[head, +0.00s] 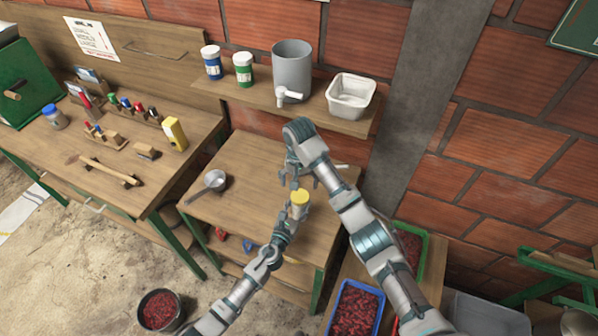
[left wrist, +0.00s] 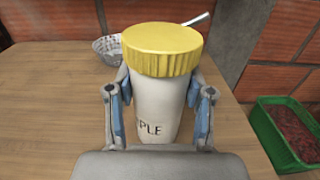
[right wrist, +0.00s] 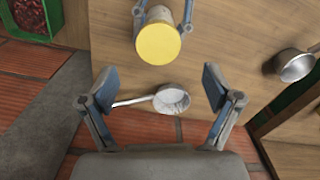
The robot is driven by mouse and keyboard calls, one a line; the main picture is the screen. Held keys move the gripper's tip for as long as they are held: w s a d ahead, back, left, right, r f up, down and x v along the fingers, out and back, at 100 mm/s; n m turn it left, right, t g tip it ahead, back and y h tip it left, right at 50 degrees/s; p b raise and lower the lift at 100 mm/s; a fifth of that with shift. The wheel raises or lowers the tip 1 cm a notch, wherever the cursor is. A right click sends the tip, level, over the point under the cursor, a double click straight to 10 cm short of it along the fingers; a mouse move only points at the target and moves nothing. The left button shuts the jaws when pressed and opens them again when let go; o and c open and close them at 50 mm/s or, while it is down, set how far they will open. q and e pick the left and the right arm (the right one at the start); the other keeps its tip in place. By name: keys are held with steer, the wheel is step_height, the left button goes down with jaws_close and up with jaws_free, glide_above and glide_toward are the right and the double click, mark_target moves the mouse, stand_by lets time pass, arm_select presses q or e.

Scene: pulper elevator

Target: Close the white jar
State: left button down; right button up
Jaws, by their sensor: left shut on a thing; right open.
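The white jar (left wrist: 152,108) stands upright between the fingers of my left gripper (left wrist: 160,92), which is shut on its sides; part of its dark lettering shows. A yellow lid (left wrist: 160,50) sits on top of the jar; whether it is fully tightened cannot be told. In the head view the yellow lid (head: 299,196) is over the front part of the small table. My right gripper (right wrist: 157,88) is open and empty, pointing down just behind the jar; the lid (right wrist: 158,44) shows beyond its fingertips, apart from them.
A small metal strainer (right wrist: 172,99) with a handle lies on the table below my right gripper. A saucepan (head: 215,180) sits at the table's left. The shelf behind holds a grey container (head: 292,68), a white tub (head: 350,95) and two lidded jars. Red-filled crates (head: 355,308) stand at lower right.

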step_height(320, 180, up, 5)
steer(key=shift+r, duration=0.2)
arm_select(q)
steer(key=shift+c, duration=1.8)
jaws_free()
steer(key=shift+s, duration=0.1)
steer(key=v, duration=1.1)
steer(key=shift+s+a, duration=0.25)
steer(key=shift+s, duration=0.05)
steer(key=shift+s+f, duration=0.1)
